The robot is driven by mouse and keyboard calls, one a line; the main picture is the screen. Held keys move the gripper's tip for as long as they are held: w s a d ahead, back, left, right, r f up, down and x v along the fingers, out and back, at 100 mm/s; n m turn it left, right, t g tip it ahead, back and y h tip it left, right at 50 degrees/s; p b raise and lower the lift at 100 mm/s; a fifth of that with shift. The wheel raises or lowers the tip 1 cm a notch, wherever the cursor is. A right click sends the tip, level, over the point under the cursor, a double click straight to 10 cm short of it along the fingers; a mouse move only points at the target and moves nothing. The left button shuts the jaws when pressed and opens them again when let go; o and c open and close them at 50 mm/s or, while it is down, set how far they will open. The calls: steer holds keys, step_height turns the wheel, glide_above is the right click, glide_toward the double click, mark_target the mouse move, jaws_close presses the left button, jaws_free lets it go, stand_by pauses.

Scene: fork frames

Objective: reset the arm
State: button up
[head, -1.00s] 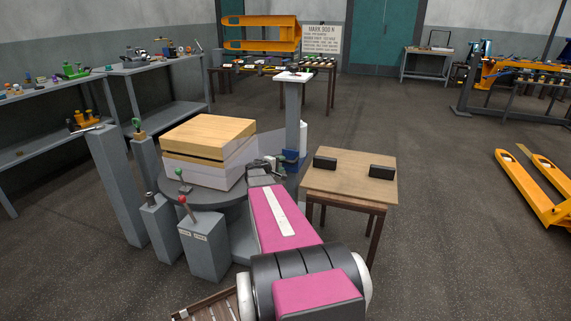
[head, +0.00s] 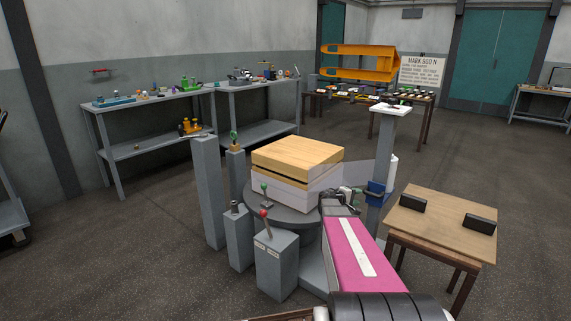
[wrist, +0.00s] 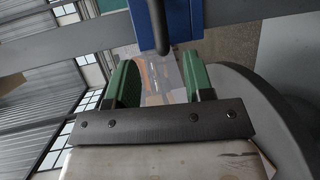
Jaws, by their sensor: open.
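My arm with its pink cover (head: 358,250) reaches from the bottom of the head view toward a round grey turntable. My gripper (head: 347,192) is at its far end, small in this view, just right of a stacked wood-and-white box (head: 297,175). In the wrist view my gripper (wrist: 160,82) shows two green fingers spread apart with nothing held between them. A blue part (wrist: 167,20) with a dark rod (wrist: 158,28) in front of it is beyond the fingers. I cannot tell whether the rod touches anything.
A grey post with a blue block (head: 376,192) stands close behind my gripper. A small wooden table (head: 440,228) with two black blocks is at the right. A red-knobbed lever box (head: 276,265) and grey pillars (head: 208,195) stand left. Open floor lies at far left.

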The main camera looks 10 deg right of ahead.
steer(key=s+a+f+m+g+y, duration=0.1)
steer(key=s+a+y, duration=0.4)
steer(key=a, duration=0.6)
steer(key=s+a+f+m+g+y, duration=0.2)
steer(key=s+a+f+y, duration=0.2)
steer(key=s+a, duration=0.5)
steer(key=s+a+f+m+g+y, duration=0.1)
steer(key=s+a+y, duration=0.4)
steer(key=a, duration=0.9)
steer(key=shift+s+f+g+y, duration=0.4)
steer(key=shift+s+f, duration=0.5)
steer(key=shift+s, duration=0.2)
